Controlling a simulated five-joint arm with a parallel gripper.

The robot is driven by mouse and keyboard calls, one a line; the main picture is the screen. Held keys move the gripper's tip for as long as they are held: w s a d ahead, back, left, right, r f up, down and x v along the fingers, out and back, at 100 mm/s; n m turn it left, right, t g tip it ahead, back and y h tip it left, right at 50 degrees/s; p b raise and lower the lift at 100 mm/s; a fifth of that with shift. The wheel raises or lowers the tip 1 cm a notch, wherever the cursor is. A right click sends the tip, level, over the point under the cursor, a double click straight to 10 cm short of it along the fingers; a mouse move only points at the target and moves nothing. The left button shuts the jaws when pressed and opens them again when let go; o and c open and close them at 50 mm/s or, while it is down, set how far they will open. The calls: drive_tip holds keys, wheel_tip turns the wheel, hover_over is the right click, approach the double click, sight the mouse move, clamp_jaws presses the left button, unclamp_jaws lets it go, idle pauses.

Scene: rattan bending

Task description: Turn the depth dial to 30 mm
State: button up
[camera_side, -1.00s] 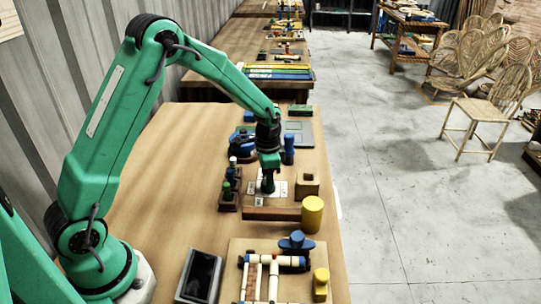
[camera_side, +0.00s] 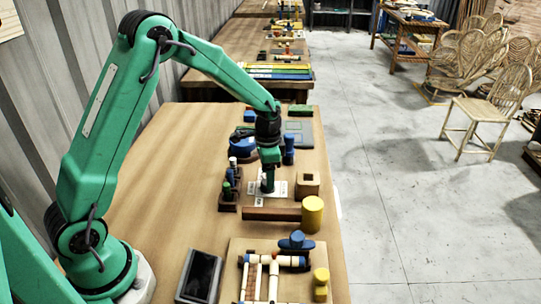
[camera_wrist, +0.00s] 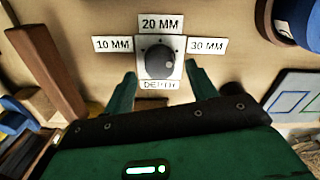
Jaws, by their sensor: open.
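The depth dial (camera_wrist: 158,61) is a dark round knob on a pale square plate in the wrist view, with a "DEPTH" label (camera_wrist: 159,85) below it. Around it are the labels 10 MM (camera_wrist: 113,44) at left, 20 MM (camera_wrist: 161,23) at top and 30 MM (camera_wrist: 207,46) at right. A small light spot shows on the knob's lower right; I cannot tell for sure where its pointer aims. My gripper (camera_wrist: 160,72) is open, its fingers on either side of the dial and apart from it in the picture. In the side view my gripper (camera_side: 267,186) is over the label area and hides the dial.
A brown wooden bar (camera_side: 272,214) and yellow cylinder (camera_side: 312,214) stand in front. A rack with small bottles (camera_side: 230,188) is left, a wooden block with a hole (camera_side: 307,184) right. A blue cylinder (camera_side: 288,150) stands close behind the gripper.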

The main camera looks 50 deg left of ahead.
wheel_tip(320, 180, up, 6)
drive_tip(key=shift+f, duration=0.1)
idle(0.5)
drive_tip(key=s+d+r+n+t, duration=0.2)
drive_tip(key=s+r+n+t, duration=0.1)
drive_tip(key=s+r, duration=0.9)
drive_tip(key=s+r+n+t, duration=0.2)
drive_tip(key=s+r+n, duration=0.1)
drive_tip(key=s, duration=0.9)
drive_tip(key=shift+s+d+r+t, duration=0.15)
drive_tip(key=shift+d+r+t, duration=0.15)
drive_tip(key=shift+d, duration=0.1)
